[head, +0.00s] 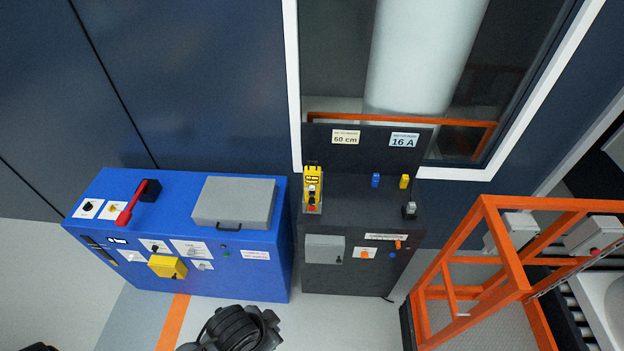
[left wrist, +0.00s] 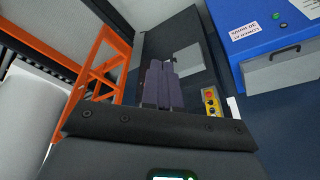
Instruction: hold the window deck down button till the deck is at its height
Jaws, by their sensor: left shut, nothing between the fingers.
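A yellow control box (head: 313,186) with small buttons stands upright on the left of the dark cabinet top. It also shows in the left wrist view (left wrist: 211,102), with a red button and paler ones. Its labels are too small to read, so I cannot tell which button is the deck down button. My left gripper (left wrist: 160,72) is shut and empty in the left wrist view. Its fingers point over the dark cabinet, with the yellow box beside them to the right, apart in the picture. My right gripper is not seen. The deck itself cannot be made out.
The dark cabinet (head: 345,284) carries a back panel with signs reading 60 cm and 16 A. A blue cabinet (head: 120,250) with a red lever stands to its left. An orange frame (head: 510,262) stands to the right. A white-framed window (head: 294,90) is behind.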

